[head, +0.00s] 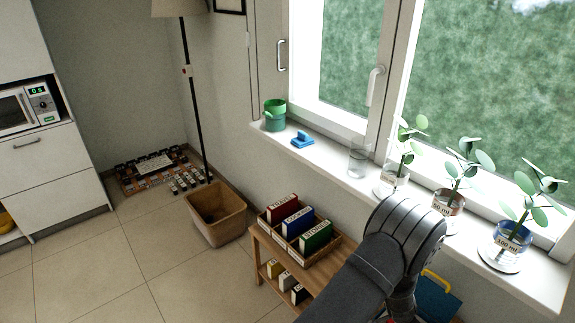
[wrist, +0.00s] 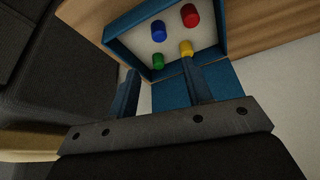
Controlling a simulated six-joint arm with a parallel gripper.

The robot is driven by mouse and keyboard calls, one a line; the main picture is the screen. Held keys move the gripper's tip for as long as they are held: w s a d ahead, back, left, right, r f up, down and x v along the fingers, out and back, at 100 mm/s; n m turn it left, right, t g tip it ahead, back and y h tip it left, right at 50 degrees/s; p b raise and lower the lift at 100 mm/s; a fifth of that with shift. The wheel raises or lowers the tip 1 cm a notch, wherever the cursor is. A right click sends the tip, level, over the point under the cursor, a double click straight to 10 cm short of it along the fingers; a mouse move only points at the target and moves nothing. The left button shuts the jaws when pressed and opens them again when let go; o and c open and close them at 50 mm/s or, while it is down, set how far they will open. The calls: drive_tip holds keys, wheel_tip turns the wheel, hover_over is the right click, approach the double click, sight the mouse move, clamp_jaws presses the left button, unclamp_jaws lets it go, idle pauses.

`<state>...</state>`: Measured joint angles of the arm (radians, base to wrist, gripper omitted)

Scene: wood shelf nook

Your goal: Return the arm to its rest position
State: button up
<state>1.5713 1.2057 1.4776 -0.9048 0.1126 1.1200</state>
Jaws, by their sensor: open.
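My gripper (wrist: 161,68) shows in the wrist view with its two fingers apart and nothing held between them. Beyond the fingertips is a blue-rimmed tray (wrist: 160,22) with a pale floor and blue, red, green and yellow pegs. I cannot tell whether a finger touches its rim. In the head view my arm rises from the bottom edge at the lower right and bends over beside the window sill; its gripper is hidden there.
A wooden bench (head: 262,240) with a book box stands left of my arm. A blue object (head: 436,300) with a yellow handle is partly hidden at the right. The sill (head: 340,172) holds several plants, a glass (head: 358,161) and a green cup (head: 275,117). A bin (head: 217,214) stands on the floor.

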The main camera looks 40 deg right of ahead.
drive_tip(key=x, duration=1.1)
drive_tip(key=shift+d+f, duration=0.1)
drive_tip(key=shift+f, duration=0.15)
wheel_tip(320, 180, up, 5)
drive_tip(key=shift+s+f, duration=0.1)
drive_tip(key=shift+f, duration=0.1)
drive_tip(key=s+a+r, duration=0.6)
drive_tip(key=s, duration=0.4)
drive_tip(key=w+d+n+t, duration=0.1)
drive_tip(key=w+d, duration=0.3)
drive_tip(key=w, duration=1.1)
drive_tip(key=w+d+n, duration=0.3)
drive_tip(key=w+d, duration=0.1)
drive_tip(key=w, duration=1.1)
drive_tip(key=shift+w+f+t, duration=0.15)
drive_tip(key=shift+f+t, duration=0.05)
drive_tip(key=shift+t, duration=0.2)
drive_tip(key=shift+d, duration=0.1)
